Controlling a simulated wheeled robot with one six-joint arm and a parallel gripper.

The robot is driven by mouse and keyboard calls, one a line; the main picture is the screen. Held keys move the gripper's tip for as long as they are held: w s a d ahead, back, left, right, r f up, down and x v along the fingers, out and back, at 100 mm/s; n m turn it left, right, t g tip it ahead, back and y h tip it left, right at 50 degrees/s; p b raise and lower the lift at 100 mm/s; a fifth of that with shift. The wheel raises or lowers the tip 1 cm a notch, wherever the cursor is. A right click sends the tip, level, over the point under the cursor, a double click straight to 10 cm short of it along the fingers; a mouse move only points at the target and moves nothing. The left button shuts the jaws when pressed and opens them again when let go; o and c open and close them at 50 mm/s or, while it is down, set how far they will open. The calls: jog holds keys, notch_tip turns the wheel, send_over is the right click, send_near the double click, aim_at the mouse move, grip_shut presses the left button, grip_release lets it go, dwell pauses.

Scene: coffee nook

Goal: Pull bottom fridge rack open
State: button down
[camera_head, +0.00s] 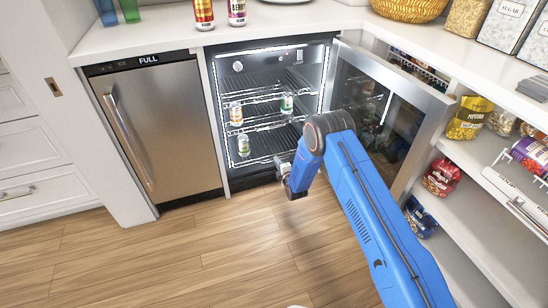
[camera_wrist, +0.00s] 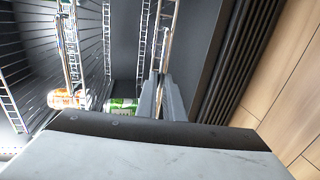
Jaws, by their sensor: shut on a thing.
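The small fridge (camera_head: 216,120) stands open, its glass door (camera_head: 385,105) swung out to the right. The bottom rack (camera_head: 262,145) is low inside it, a dark wire shelf with a bright rail. My gripper (camera_head: 288,180) is low in front of the fridge opening, at the rack's front edge. In the wrist view, my gripper's fingers (camera_wrist: 163,98) are closed around the metal front rail of the rack (camera_wrist: 163,45). My arm and the gripper body hide part of the rack's right side in the head view.
An orange-white can (camera_head: 236,114) and green can (camera_head: 287,103) stand on racks above; another can (camera_head: 243,145) is lower left. A closed steel appliance (camera_head: 158,125) is left. Open shelves with snack bags (camera_head: 442,177) are right. The wooden floor (camera_head: 200,255) in front is clear.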

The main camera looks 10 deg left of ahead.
jog(key=f+v, duration=0.2)
jog(key=v, duration=0.8)
jog(key=f+v, duration=0.2)
jog(key=v, duration=0.9)
jog(key=shift+s+d, duration=0.3)
jog(key=shift+s, duration=0.25)
jog(key=shift+f, duration=0.15)
jog(key=c, duration=1.9)
grip_release()
jog(key=v, duration=1.7)
jog(key=shift+s, duration=0.2)
